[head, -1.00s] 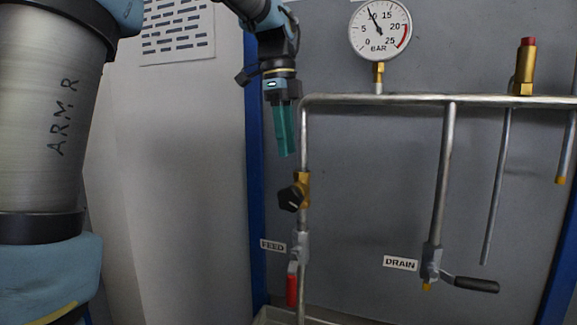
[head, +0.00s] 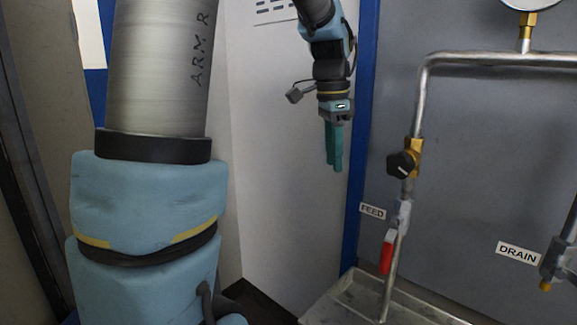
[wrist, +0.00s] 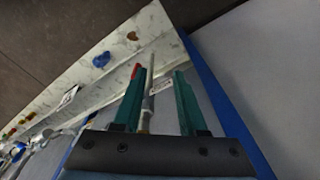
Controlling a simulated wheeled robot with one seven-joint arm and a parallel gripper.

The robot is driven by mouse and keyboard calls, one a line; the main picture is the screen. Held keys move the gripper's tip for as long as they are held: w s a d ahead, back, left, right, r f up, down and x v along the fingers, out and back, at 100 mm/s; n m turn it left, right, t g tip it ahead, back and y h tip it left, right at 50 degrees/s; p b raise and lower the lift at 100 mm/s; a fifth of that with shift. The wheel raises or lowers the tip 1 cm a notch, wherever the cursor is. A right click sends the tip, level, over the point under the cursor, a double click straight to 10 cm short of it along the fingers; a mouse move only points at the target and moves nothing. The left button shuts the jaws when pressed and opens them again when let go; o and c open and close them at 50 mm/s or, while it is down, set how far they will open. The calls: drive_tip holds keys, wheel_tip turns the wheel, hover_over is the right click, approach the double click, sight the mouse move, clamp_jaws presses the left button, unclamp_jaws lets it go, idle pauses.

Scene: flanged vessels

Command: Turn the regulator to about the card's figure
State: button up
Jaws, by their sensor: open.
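The regulator (head: 404,163), a black knob on a brass body, sits on the upright feed pipe in the head view. My gripper (head: 334,168) hangs with its teal fingers pointing down, left of the regulator and apart from it in the picture. In the wrist view my gripper (wrist: 160,95) shows its two fingers spread apart, with nothing held between them. The pressure gauge (head: 527,3) is cut off at the top edge, so its needle is hidden. A card with a figure cannot be made out.
Below the regulator is the feed valve with a red handle (head: 387,252), by the FEED label (head: 373,212). The DRAIN label (head: 518,253) is at right. A tray (head: 345,292) lies under the pipe. A blue post (head: 360,130) stands behind my gripper.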

drive_tip(key=s+a+f+n, duration=0.4)
drive_tip(key=a+f+n, duration=0.3)
drive_tip(key=a, duration=0.2)
drive_tip(key=s+a+f+n+t, duration=0.1)
drive_tip(key=s+a+f+n, duration=0.4)
drive_tip(key=a+f+n, duration=0.3)
drive_tip(key=shift+a+f+y, duration=0.25)
drive_tip(key=shift+a+y, duration=0.1)
drive_tip(key=shift+y, duration=0.05)
idle(1.4)
